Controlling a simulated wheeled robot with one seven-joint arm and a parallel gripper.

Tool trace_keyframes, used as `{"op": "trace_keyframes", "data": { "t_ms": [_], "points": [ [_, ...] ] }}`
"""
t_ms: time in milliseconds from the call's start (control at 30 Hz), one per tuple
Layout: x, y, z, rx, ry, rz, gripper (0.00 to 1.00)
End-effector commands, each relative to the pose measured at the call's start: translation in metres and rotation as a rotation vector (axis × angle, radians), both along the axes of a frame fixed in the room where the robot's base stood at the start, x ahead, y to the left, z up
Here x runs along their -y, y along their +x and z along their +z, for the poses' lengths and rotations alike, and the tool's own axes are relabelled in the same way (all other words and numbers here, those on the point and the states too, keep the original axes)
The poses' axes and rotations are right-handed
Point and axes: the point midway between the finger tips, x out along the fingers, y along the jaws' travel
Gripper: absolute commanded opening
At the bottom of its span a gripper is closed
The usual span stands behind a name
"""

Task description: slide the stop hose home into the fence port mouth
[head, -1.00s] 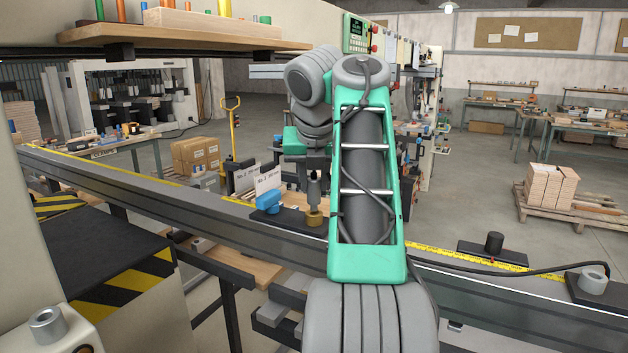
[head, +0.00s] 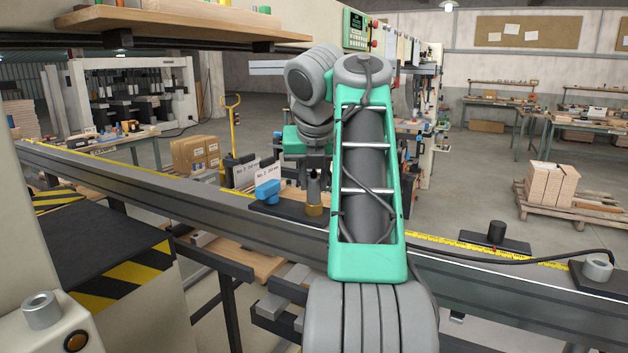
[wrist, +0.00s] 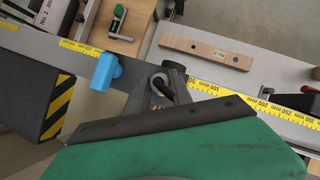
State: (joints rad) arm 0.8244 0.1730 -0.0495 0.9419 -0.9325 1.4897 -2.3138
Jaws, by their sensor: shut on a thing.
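My gripper (head: 314,182) is shut on the stop hose's end, low over the fence, partly hidden by my arm. A brass-coloured collar (head: 314,209) shows directly beneath the fingers, by a black plate with a blue knob (head: 267,190). I cannot tell whether it is the port mouth or part of the hose end, nor how far anything is inserted. The black hose (head: 520,264) runs right along the fence. In the wrist view my gripper (wrist: 150,98) covers the contact; a dark loop (wrist: 162,85) and a dark cylinder (wrist: 176,69) show at its tip.
The long grey fence (head: 190,212) carries a yellow rule (head: 450,247). To the right stand a black post (head: 497,231) on a plate and a grey ring fitting (head: 598,266). A wooden strip (wrist: 207,52) lies beyond the gripper. A striped machine block (head: 110,265) stands left.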

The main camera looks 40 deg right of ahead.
Motion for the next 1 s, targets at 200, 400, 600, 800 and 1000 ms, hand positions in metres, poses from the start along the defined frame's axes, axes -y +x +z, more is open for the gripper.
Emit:
{"op": "trace_keyframes", "data": {
  "t_ms": [200, 400, 600, 800, 1000],
  "points": [
    [0.001, 0.0, -0.004, -0.008, 0.005, 0.0, 0.4],
    [0.0, 0.0, -0.003, -0.007, 0.004, 0.0, 0.52],
    [0.0, 0.0, -0.002, -0.007, 0.004, 0.0, 0.52],
    [-0.005, -0.007, 0.016, -0.007, 0.004, 0.0, 0.52],
    [-0.012, -0.015, 0.031, -0.007, 0.004, 0.0, 0.52]
  ]
}}
